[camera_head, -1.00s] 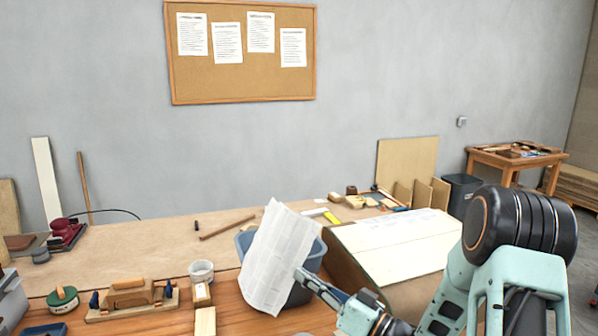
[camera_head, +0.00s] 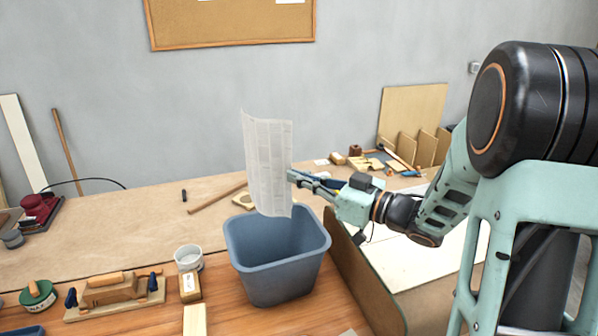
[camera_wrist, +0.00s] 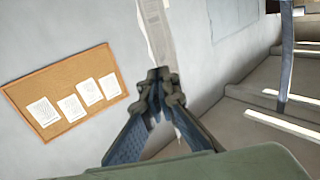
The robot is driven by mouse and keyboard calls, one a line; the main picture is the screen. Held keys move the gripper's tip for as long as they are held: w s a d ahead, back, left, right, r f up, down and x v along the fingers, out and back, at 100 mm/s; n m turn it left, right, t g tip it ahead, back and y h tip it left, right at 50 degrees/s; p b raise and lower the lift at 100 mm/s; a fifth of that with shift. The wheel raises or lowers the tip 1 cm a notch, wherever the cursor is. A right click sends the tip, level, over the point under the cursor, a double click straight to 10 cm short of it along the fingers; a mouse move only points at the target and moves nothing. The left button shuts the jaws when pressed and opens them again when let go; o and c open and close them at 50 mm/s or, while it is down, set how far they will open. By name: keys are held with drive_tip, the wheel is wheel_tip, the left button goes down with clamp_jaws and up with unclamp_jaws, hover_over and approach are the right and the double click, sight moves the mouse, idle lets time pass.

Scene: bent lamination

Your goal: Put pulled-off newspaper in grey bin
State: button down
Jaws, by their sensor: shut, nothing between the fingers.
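A sheet of printed newspaper (camera_head: 268,165) stands upright in the air in the head view, slightly curled at its top. Its lower edge overlaps the back rim of an open blue-grey bin (camera_head: 275,270) on the bench; I cannot tell whether it is behind or above the mouth. My gripper (camera_head: 291,176) reaches in from the right, its shut fingertips at the sheet's right edge, holding it. In the wrist view the fingertips (camera_wrist: 160,76) meet at the newspaper (camera_wrist: 156,30), which runs beyond them. The bin's floor is hidden.
The bench behind the left tools is mostly clear.

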drive_tip(key=shift+s+f+b, duration=0.15)
drive_tip(key=shift+f+b, duration=0.2)
drive_tip(key=shift+f, duration=0.15)
wheel_tip(320, 180, down, 11)
drive_tip(key=b, duration=0.8)
drive_tip(key=shift+r, duration=0.1)
drive_tip(key=c, duration=2.1)
unclamp_jaws()
approach(286, 215)
drive_tip(key=shift+s+d, duration=0.45)
drive_tip(key=shift+d, duration=0.15)
